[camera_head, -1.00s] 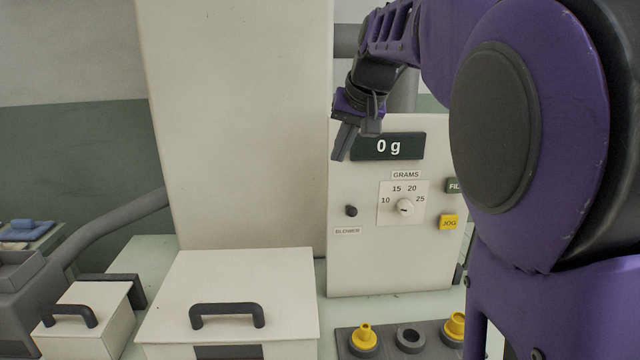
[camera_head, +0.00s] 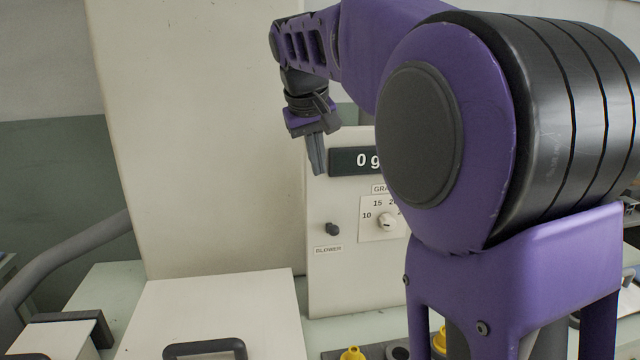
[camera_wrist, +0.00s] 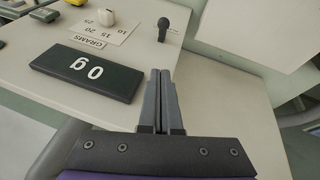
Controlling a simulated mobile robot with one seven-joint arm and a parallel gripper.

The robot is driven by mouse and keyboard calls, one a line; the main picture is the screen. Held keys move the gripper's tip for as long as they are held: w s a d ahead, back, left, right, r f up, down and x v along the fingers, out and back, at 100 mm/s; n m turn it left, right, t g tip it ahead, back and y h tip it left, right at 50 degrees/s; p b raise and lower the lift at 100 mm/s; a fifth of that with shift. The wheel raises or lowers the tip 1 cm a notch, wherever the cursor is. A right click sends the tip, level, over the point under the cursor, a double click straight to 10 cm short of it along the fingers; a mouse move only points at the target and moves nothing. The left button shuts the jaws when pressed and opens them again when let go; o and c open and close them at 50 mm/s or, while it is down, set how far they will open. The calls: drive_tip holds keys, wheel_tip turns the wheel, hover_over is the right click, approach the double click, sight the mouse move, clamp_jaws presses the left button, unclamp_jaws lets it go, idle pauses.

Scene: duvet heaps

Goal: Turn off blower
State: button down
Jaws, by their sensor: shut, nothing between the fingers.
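The blower switch is a small dark knob (camera_head: 333,229) on the white control panel (camera_head: 335,280), above a label (camera_head: 328,250) reading BLOWER. It also shows in the wrist view as a dark toggle (camera_wrist: 163,28) sticking out from the panel, beyond the fingertips. My gripper (camera_head: 318,172) is shut and empty. It points down in front of the panel's upper left, above the knob and apart from it. In the wrist view its two fingers (camera_wrist: 160,75) lie together, with the toggle straight ahead of them.
A display (camera_head: 345,161) reads 0 g. A GRAMS dial (camera_head: 386,222) is right of the knob. A tall white cabinet (camera_head: 200,150) stands left. A handled white box (camera_head: 220,310) and yellow-topped pieces (camera_head: 352,353) are below. My arm hides the panel's right side.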

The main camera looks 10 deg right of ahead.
drive_tip(key=b, duration=0.1)
hover_over(331, 224)
drive_tip(key=a, duration=0.2)
wheel_tip(331, 224, down, 8)
drive_tip(key=shift+s+d+f+b, duration=0.2)
drive_tip(key=shift+s+f, duration=0.1)
drive_tip(key=shift+f, duration=0.3)
drive_tip(key=shift+s+d+f+b, duration=0.2)
drive_tip(key=shift+s+f, duration=0.15)
drive_tip(key=shift+f, duration=0.25)
drive_tip(key=shift+s+d+f+b, duration=0.1)
drive_tip(key=shift+s+d+f, duration=0.15)
drive_tip(key=shift+f, duration=0.35)
drive_tip(key=shift+f+b, duration=0.1)
drive_tip(key=shift+b, duration=0.2)
drive_tip(key=shift+s+t, duration=0.1)
drive_tip(key=shift+t, duration=0.2)
